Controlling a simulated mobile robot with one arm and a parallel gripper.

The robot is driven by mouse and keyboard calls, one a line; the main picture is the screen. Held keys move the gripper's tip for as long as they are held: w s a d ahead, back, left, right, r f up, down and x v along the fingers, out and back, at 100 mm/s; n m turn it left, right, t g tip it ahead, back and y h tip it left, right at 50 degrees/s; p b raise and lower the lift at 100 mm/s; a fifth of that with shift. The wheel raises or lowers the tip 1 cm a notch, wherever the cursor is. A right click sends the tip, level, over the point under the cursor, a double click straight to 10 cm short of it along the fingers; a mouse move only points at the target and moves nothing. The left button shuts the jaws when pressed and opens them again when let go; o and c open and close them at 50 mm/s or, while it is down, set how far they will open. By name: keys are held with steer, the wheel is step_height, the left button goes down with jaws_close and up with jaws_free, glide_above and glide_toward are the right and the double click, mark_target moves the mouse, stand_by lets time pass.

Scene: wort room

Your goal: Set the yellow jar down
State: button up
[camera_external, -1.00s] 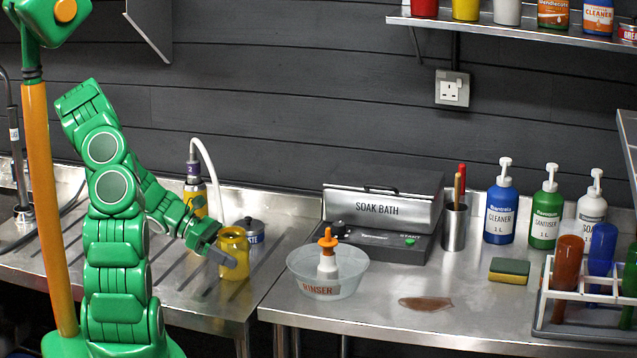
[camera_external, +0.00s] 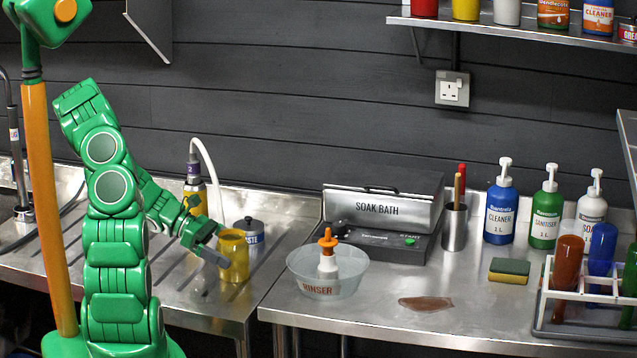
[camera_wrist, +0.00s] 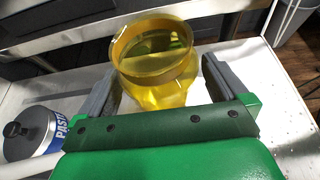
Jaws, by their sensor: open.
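The yellow jar (camera_external: 234,259) stands upright on the ribbed draining surface at the left in the external view. It is see-through and wide-mouthed in the wrist view (camera_wrist: 157,62). My gripper (camera_external: 222,254) is at the jar's left side in the external view. In the wrist view my gripper (camera_wrist: 160,92) is open, with one grey finger on each side of the jar's body. Small gaps seem to show between fingers and jar. The jar's base is hidden in the wrist view.
A grey paste tin (camera_external: 251,237) stands just behind the jar, and shows at lower left in the wrist view (camera_wrist: 30,132). The clear rinser bowl (camera_external: 300,283) is to the right. Front of the draining surface looks free.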

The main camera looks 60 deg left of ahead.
steer(key=v, duration=1)
steer(key=shift+s+a+r, duration=0.15)
steer(key=shift+s+a, duration=0.05)
steer(key=w+d+r+m+g+y, duration=0.2)
steer(key=d+r+m+g, duration=0.15)
steer(key=d+m, duration=0.5)
steer(key=w+d+r+m+g+y, duration=0.1)
steer(key=w+d+r+m+g, duration=0.3)
steer(key=d, duration=0.7)
steer(key=s+d+r+m+g+y, duration=0.1)
steer(key=d+r+m+g+y, duration=0.15)
steer(key=d+r+m, duration=0.45)
steer(key=s+d+m+y, duration=0.25)
steer(key=d+m, duration=0.35)
steer(key=d, duration=0.3)
steer(key=s+d+m+g+y, duration=0.1)
steer(key=s, duration=1.1)
steer(key=shift+y, duration=0.3)
steer(key=shift+m, duration=0.25)
